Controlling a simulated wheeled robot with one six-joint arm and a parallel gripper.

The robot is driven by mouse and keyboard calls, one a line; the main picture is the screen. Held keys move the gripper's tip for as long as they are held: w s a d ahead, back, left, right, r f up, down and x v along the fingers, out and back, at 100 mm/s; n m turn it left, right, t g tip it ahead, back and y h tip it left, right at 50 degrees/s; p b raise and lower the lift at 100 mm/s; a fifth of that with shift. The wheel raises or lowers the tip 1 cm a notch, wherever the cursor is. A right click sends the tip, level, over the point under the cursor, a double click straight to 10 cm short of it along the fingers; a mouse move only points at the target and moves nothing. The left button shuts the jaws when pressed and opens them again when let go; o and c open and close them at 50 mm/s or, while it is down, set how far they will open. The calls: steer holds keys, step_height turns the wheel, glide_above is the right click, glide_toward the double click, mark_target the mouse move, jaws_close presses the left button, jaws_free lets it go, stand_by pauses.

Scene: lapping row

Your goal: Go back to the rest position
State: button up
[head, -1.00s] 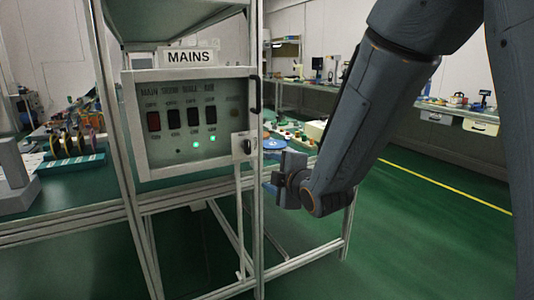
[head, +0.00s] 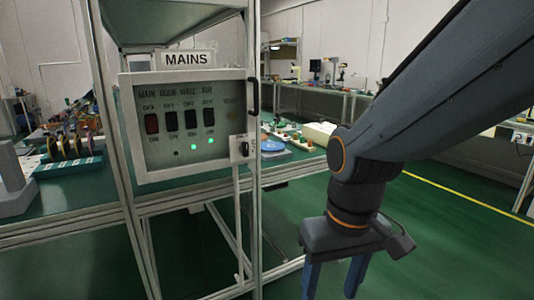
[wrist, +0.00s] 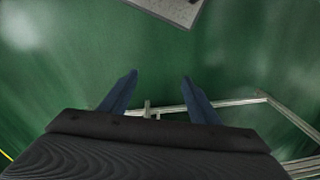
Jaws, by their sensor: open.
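My gripper (head: 334,278) hangs at the lower right of the head view, pointing down over the green floor. Its two blue fingers are apart with nothing between them, and their tips are cut off by the head view's bottom edge. In the wrist view my gripper (wrist: 158,82) also shows open and empty above the floor. My arm comes in from the upper right. The mains panel (head: 190,160) is to the left of my gripper and apart from it, with a red switch, several black switches and two green lights lit.
A metal frame (head: 256,200) carries the panel. A green bench (head: 285,160) behind holds a blue disc (head: 272,145) and small parts. A rack of discs (head: 68,165) stands at left. Open green floor (head: 440,240) with a yellow line lies at right.

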steer(key=s+d+r+m+p, duration=0.1)
steer(key=d+r+m+p, duration=0.2)
steer(key=d+r+p, duration=0.5)
steer(key=shift+s+d+h+p, duration=0.2)
steer(key=shift+h+p, duration=0.1)
steer(key=shift+p, duration=3.4)
steer(key=shift+r, duration=0.1)
